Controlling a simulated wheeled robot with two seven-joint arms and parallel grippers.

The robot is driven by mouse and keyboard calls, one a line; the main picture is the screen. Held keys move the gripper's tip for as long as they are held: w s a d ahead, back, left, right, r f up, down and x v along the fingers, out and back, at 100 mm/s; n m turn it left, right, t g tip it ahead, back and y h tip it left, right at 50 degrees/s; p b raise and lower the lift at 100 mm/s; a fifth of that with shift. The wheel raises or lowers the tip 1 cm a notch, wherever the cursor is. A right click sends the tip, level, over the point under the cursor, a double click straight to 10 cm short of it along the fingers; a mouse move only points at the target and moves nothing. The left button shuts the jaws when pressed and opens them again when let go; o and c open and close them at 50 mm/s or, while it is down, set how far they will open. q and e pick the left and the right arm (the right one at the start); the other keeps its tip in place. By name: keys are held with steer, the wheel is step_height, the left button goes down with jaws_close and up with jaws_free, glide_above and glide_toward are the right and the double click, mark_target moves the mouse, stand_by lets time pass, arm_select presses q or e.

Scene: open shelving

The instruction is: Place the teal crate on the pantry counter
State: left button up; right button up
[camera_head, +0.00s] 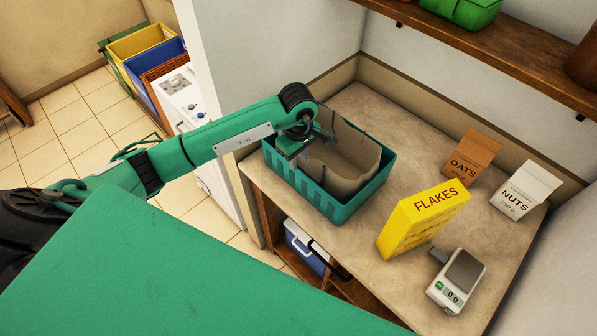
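The teal crate (331,207) is at the left part of the pantry counter (348,247), close to its front edge. It looks upright, and its base appears to be on the countertop. A brown, paper-like lining or bag fills its inside. My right gripper does not show.
A yellow FLAKES box (424,217) stands right of the crate, with a scale (457,280) nearer the front. OATS (472,157) and NUTS (524,190) boxes stand at the back right. A wooden shelf (490,58) hangs above. Bare counter lies behind the crate.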

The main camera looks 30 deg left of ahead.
arm_select(q)
step_height(320, 180, up, 6)
steer(key=b, duration=0.2)
stand_by(0.5)
